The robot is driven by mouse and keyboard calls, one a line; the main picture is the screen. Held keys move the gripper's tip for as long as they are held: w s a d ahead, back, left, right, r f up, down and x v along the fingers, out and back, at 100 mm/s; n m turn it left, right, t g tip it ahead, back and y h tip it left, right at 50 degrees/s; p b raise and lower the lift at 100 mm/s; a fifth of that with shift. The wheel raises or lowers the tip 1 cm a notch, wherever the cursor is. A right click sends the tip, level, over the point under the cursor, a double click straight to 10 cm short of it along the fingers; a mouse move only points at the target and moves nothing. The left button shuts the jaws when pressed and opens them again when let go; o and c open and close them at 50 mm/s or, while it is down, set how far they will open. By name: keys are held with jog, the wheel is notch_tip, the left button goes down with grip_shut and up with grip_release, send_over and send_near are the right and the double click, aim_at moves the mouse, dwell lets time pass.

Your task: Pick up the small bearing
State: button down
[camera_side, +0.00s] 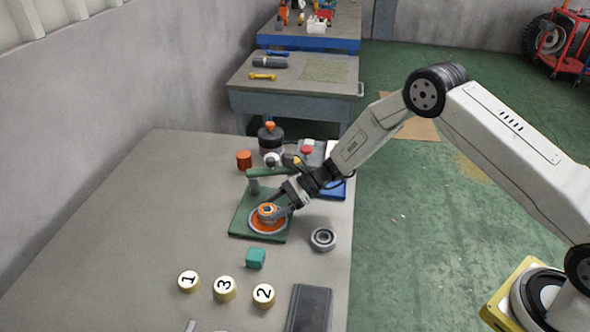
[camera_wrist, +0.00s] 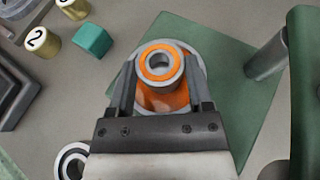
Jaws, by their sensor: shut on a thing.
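The small bearing (camera_wrist: 160,48), a grey ring with an orange band, is between the fingertips of my gripper (camera_wrist: 159,66). The fingers are shut on its two sides. In the side view the bearing (camera_side: 266,209) shows at the tip of my gripper (camera_side: 271,211), over an orange and grey round seat (camera_side: 262,230) on a green base plate (camera_side: 242,225). I cannot tell whether the bearing touches the seat. A larger grey bearing (camera_side: 323,239) lies on the table to the right of the plate, and partly shows in the wrist view (camera_wrist: 72,160).
A green post and arm (camera_side: 254,183) rise from the plate close to my gripper. A teal cube (camera_side: 255,258) and yellow numbered discs (camera_side: 225,288) lie in front. A dark tray (camera_side: 309,308) is at the front right. The table's left side (camera_side: 120,235) is clear.

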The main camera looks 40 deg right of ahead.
jog(key=shift+r, duration=0.75)
jog(key=s+d+r, duration=0.3)
jog(key=s+r, duration=0.8)
jog(key=s, duration=0.2)
jog(key=shift+s+d, duration=0.25)
jog(key=shift+d, duration=0.1)
jog(key=shift+d, duration=0.1)
